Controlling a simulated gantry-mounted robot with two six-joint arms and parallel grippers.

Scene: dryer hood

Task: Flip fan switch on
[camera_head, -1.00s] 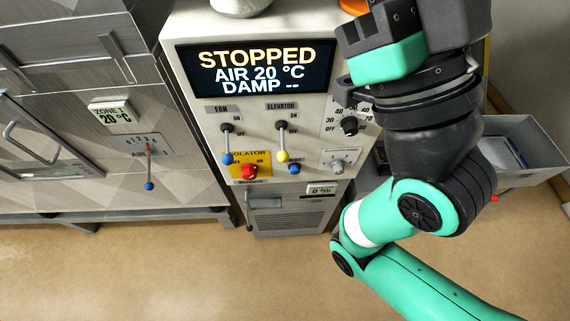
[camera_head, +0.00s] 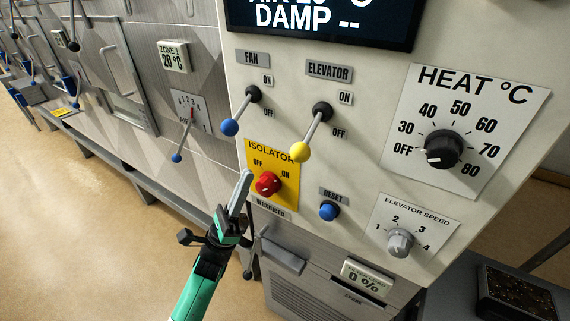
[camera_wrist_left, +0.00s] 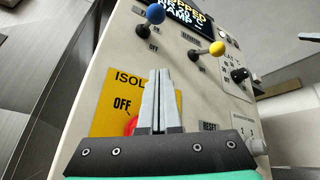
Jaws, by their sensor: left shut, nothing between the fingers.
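The fan switch (camera_head: 240,112) is a metal lever with a blue ball end, under the FAN label on the cream panel. Its lever hangs down and to the left, towards the OFF side. It also shows in the left wrist view, where its blue ball (camera_wrist_left: 155,13) is at the top. My left gripper (camera_head: 247,176) is shut and empty, its fingers pointing up. It is below the blue ball and apart from it, beside the yellow isolator plate. In the left wrist view the shut fingers (camera_wrist_left: 161,74) partly cover the red isolator knob.
The elevator lever (camera_head: 313,131) with a yellow ball is just right of the fan switch. The red isolator knob (camera_head: 267,184) and blue reset button (camera_head: 329,211) are below. A heat dial (camera_head: 443,149) is at right. A smaller blue-ended lever (camera_head: 182,145) is at left.

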